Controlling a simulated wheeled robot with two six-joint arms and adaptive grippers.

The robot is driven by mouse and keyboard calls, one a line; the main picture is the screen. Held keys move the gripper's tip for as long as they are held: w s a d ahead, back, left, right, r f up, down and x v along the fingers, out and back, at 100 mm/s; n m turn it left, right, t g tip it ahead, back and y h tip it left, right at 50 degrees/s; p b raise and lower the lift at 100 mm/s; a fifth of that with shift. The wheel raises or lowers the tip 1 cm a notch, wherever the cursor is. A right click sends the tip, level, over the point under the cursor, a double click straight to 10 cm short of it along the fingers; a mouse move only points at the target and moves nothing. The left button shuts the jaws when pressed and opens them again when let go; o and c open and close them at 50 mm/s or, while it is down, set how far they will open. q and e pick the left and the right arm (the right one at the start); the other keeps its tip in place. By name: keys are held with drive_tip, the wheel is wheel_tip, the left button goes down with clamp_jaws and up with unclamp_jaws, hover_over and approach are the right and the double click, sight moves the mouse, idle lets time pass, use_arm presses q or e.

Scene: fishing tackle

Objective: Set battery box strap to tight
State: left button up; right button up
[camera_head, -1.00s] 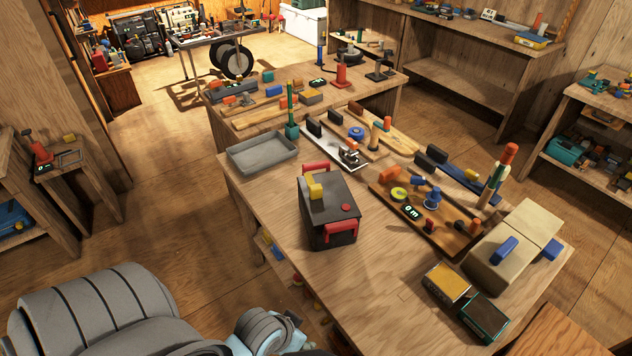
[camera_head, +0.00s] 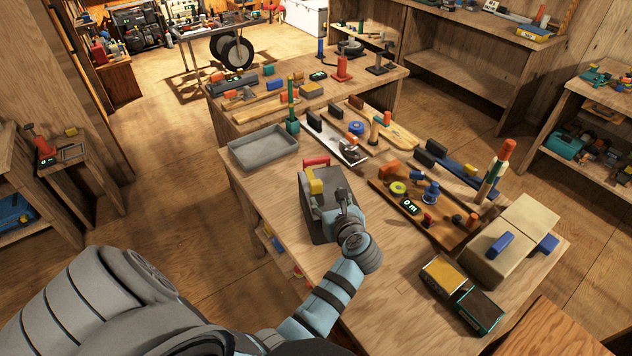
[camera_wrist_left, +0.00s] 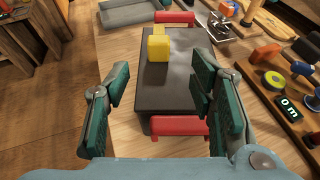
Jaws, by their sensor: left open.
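The battery box (camera_head: 312,212) is a dark box on the near workbench, with a red handle (camera_head: 316,161) at its far end. A yellow block (camera_head: 315,187) stands on its top. In the left wrist view the box (camera_wrist_left: 165,95) shows the yellow block (camera_wrist_left: 160,48) toward its far end and a second red handle (camera_wrist_left: 180,127) at its near end. I cannot make out which part is the strap. My left gripper (camera_head: 335,205) is open over the near part of the box, its fingers (camera_wrist_left: 161,82) apart with nothing between them, short of the yellow block. My right gripper is out of view.
A grey tray (camera_head: 262,149) lies beyond the box. A wooden rack of tackle (camera_head: 420,222) with a small display stands to the right. A beige case (camera_head: 490,262) and two small boxes (camera_head: 445,275) sit at the right end. Bare tabletop lies nearer.

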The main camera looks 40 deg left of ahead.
sight(317, 183)
use_arm(q)
drive_tip(key=x, duration=0.7)
drive_tip(key=shift+a+b, duration=0.35)
drive_tip(key=b+x, duration=0.4)
drive_tip(key=x, duration=0.1)
drive_tip(key=shift+d+f, duration=0.15)
drive_tip(key=shift+f, duration=0.2)
drive_tip(key=shift+w, duration=0.15)
drive_tip(key=shift+r, duration=0.25)
clamp_jaws()
